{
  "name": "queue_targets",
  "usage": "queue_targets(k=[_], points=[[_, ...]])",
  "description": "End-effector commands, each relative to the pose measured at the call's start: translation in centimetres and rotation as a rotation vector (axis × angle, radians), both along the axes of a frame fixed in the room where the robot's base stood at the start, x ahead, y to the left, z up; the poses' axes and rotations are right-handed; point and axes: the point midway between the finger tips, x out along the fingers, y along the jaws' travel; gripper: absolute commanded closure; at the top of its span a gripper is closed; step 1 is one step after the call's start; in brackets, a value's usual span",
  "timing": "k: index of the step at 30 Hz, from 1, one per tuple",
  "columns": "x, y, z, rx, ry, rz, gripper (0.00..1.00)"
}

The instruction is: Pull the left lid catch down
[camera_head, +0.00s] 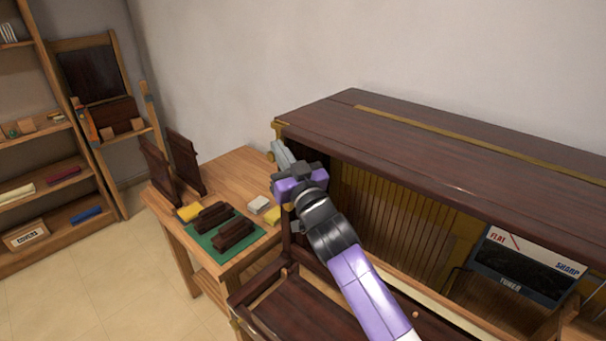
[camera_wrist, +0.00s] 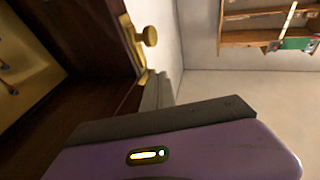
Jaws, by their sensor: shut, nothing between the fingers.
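The left lid catch is brass, at the upper left end of the dark wooden piano (camera_head: 325,115). In the wrist view the catch (camera_wrist: 132,45) shows as a narrow upright plate with a round knob (camera_wrist: 149,36) sticking out to the right. In the head view a small brass knob (camera_head: 270,156) shows just left of my fingers. My gripper (camera_head: 281,152) is shut and empty, its grey fingers pointing up beside the piano's left end. In the wrist view the fingertips (camera_wrist: 158,82) are just below the knob; I cannot tell whether they touch the catch.
The piano's open front shows strings and a tuner box (camera_head: 525,265) at the right. A wooden table (camera_head: 240,165) at the left holds a green mat (camera_head: 220,252) with dark blocks. Shelves (camera_head: 40,170) stand at the far left. The tiled floor (camera_head: 90,290) is clear.

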Motion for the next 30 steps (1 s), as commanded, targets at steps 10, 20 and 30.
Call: queue_targets(k=[10, 20, 30], points=[[-4.5, -2.9, -1.3, 0.003, -0.002, -0.003, 1.00], [-7.7, -4.7, -2.1, 0.001, -0.003, -0.002, 1.00], [-8.3, -4.9, -2.2, 0.002, -0.003, 0.000, 1.00]])
